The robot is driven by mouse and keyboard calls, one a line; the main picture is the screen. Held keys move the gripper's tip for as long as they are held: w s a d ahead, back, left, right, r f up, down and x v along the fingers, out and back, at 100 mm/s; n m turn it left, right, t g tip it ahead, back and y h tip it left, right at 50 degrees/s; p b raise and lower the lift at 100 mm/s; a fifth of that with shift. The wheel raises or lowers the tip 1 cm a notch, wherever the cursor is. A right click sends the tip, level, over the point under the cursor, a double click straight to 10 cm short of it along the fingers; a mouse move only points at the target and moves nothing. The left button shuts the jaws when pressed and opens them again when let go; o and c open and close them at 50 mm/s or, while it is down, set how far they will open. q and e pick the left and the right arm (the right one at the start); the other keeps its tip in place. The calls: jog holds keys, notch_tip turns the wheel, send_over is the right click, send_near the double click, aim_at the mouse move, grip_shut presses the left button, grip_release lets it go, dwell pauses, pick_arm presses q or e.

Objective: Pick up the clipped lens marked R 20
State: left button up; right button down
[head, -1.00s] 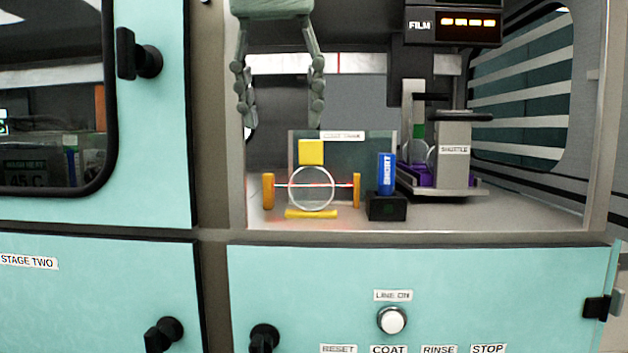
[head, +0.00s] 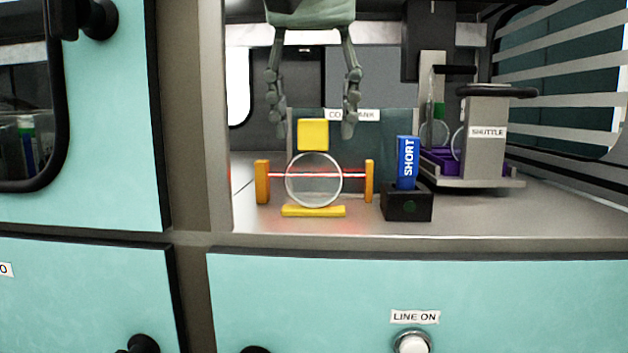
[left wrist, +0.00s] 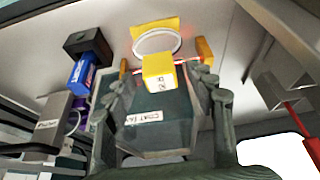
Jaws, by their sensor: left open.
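A clear round lens (head: 314,202) stands upright in a yellow clip (head: 313,134) on its top edge, above a low yellow base strip (head: 313,211). In the left wrist view the lens (left wrist: 157,53) and clip (left wrist: 158,76) show from above; the marking on the clip is too small to read surely. My left gripper (head: 314,125) comes down from above, open and empty. Its fingers hang on either side of the clip, apart from it in the head view. In the left wrist view the fingertips (left wrist: 160,82) also flank the clip. My right gripper is not in view.
Orange posts (head: 262,182) flank the lens with a red beam between them. A dark panel labelled COAT TANK (head: 385,127) stands behind. A blue SHORT block (head: 407,160) sits in a black holder (head: 406,204) at right. The SHUTTLE (head: 487,150) with more lenses is farther right.

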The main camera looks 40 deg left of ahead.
pick_arm(q)
jog(key=shift+w+a+f, duration=0.2)
jog(key=shift+f, duration=0.45)
grip_shut()
jog(key=shift+r, duration=0.2)
